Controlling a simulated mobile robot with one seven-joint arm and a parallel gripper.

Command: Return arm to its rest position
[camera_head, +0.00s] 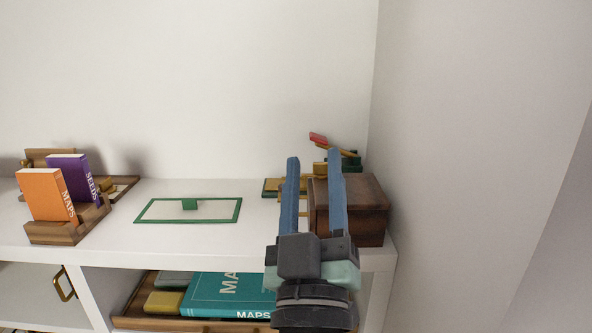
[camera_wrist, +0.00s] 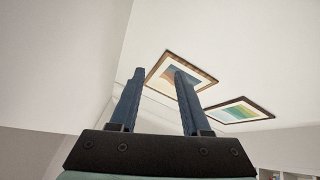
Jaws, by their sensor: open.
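My gripper (camera_head: 314,170) points upward at the right end of the white shelf unit in the head view. Its two blue fingers stand apart with nothing between them. In front of the camera, they overlap a dark wooden box (camera_head: 364,212) on the shelf top. In the wrist view my gripper (camera_wrist: 156,82) is also open and empty, with wall and pictures behind it. I cannot tell from the head view how far the fingers are from the box.
The white shelf top (camera_head: 180,235) carries an orange book (camera_head: 46,196) and a purple book (camera_head: 70,172) in a wooden holder, and a green frame (camera_head: 188,221). A teal book (camera_head: 230,294) lies in a tray below. A wall (camera_head: 450,150) closes the right side.

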